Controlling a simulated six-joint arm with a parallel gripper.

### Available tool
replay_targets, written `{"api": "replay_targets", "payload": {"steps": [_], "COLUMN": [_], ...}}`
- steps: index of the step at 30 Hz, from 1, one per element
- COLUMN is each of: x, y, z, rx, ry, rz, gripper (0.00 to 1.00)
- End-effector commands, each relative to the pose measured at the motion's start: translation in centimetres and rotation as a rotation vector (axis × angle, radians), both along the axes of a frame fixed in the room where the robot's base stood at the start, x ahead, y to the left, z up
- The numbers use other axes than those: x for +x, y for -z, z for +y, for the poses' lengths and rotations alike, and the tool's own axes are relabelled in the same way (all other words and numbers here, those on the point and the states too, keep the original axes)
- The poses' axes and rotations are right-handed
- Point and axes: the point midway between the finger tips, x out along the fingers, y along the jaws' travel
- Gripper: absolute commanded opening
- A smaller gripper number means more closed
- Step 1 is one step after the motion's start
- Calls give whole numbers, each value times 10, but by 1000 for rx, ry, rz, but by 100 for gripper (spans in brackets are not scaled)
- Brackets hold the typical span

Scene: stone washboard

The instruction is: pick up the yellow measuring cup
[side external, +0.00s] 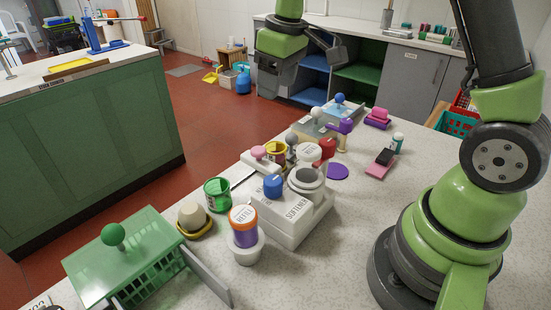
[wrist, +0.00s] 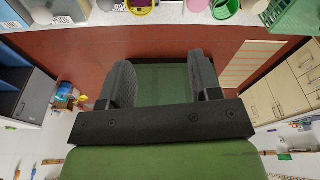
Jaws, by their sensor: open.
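The yellow measuring cup (side external: 275,149) stands among the crowded items at the middle of the speckled stone counter in the side view. Its lower part is partly hidden by things in front of it. A yellow rim at the top edge of the wrist view (wrist: 142,9) looks like the same cup, cut off by the frame. My gripper (side external: 322,52) is up in the air beyond the counter's far edge, well apart from the cup. In the wrist view its two dark fingers (wrist: 163,80) stand apart with nothing between them.
Close around the cup are a white softener dispenser (side external: 296,216), a green cup (side external: 217,194), a blue-capped item (side external: 272,186) and a red item (side external: 327,148). A green basket (side external: 125,255) stands at the front left.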

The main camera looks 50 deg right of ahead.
Motion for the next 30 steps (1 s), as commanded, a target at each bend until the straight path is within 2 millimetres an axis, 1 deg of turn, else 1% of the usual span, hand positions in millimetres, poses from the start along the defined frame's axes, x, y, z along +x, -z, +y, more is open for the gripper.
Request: {"api": "replay_targets", "payload": {"steps": [1, 3, 6, 9, 14, 19, 26, 30], "x": [10, 20, 29, 33, 34, 34, 33, 30], "y": [22, 46, 76, 95, 115, 141, 161, 183], "z": [-7, -16, -24, -30, -33, -33, -33, -32], "rx": [-9, -22, -33, -38, -40, -39, -41, -39], "ry": [-34, -84, -144, -183, -207, -208, -206, -206], "rz": [41, 80, 125, 154, 173, 175, 172, 175], "gripper": [57, 57, 57, 57, 57, 57, 57, 57]}}
